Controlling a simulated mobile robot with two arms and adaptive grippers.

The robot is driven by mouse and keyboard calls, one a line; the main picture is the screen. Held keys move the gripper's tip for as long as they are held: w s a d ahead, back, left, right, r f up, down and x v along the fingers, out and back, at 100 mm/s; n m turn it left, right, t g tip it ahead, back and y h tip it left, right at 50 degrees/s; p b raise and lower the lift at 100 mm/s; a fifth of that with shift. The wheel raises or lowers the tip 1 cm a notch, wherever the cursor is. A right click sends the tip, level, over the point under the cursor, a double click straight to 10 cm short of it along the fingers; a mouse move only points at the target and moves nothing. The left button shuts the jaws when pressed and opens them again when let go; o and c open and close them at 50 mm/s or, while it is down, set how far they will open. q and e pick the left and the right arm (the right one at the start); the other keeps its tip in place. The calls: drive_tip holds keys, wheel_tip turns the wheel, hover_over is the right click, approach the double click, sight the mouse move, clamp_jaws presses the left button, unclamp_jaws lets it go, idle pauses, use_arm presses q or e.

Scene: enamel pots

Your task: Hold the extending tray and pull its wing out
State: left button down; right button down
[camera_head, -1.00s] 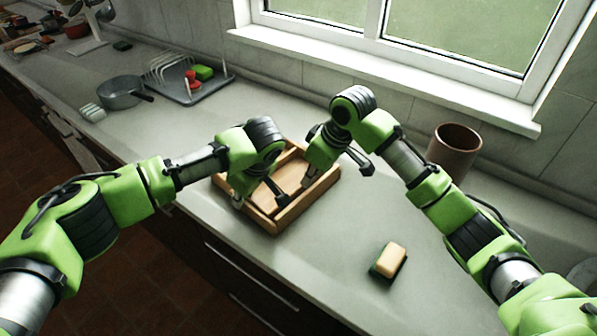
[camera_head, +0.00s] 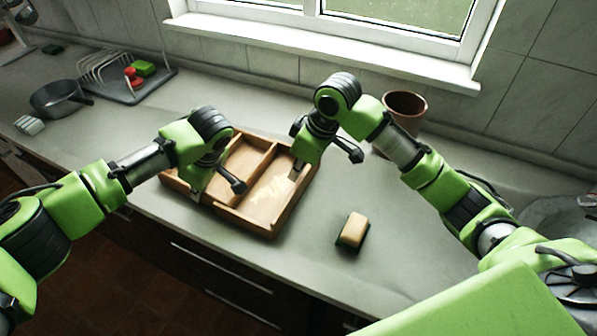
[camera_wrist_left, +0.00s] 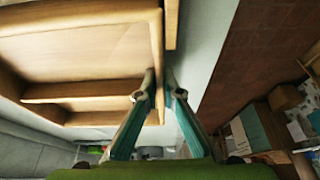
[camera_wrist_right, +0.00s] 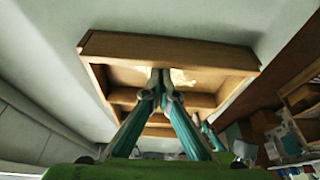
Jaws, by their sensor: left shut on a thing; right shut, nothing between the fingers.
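The wooden extending tray (camera_head: 243,223) lies on the counter in the head view, with a divider and a wide compartment at its right end, the wing (camera_head: 267,205). My left gripper (camera_head: 203,194) is at its front wall. In the left wrist view the fingers (camera_wrist_left: 164,97) straddle that wall (camera_wrist_left: 158,60), shut on it. My right gripper (camera_head: 297,172) is shut and empty at the wing's right end. In the right wrist view its closed fingertips (camera_wrist_right: 160,78) are over the wing, short of the end wall (camera_wrist_right: 165,48). Whether they touch the wood is unclear.
A sponge (camera_head: 354,229) lies right of the tray near the front. A brown pot (camera_head: 404,110) stands behind my right arm. A dish rack (camera_head: 120,80) and a grey saucepan (camera_head: 58,97) are at the back left. Counter between tray and sponge is clear.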

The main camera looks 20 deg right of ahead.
sight(297, 185)
drive_tip(key=w+a, duration=0.2)
drive_tip(key=shift+w+a, duration=0.25)
drive_tip(key=shift+a, duration=0.05)
drive_tip(key=v, duration=0.8)
drive_tip(key=shift+s+d+r, duration=0.2)
drive_tip(key=shift+d+r, duration=0.1)
drive_tip(key=c, duration=2.7)
unclamp_jaws()
drive_tip(key=shift+s+r, duration=0.1)
drive_tip(key=shift+r, duration=0.25)
drive_tip(key=shift+c, duration=0.2)
drive_tip(key=o, duration=0.6)
drive_tip(key=shift+r, duration=0.2)
drive_tip(key=f+n+g+h, duration=0.1)
drive_tip(key=f+n, duration=0.3)
drive_tip(key=n, duration=0.2)
drive_tip(key=s+f+n, duration=0.1)
drive_tip(key=f+n, duration=0.3)
drive_tip(key=n, duration=0.2)
drive_tip(key=f+n+g+h, duration=0.1)
drive_tip(key=f+n, duration=0.4)
drive_tip(key=n, duration=0.1)
drive_tip(key=shift+s+g+h, duration=0.15)
drive_tip(key=shift+g+h, duration=0.15)
drive_tip(key=shift+c, duration=0.5)
clamp_jaws()
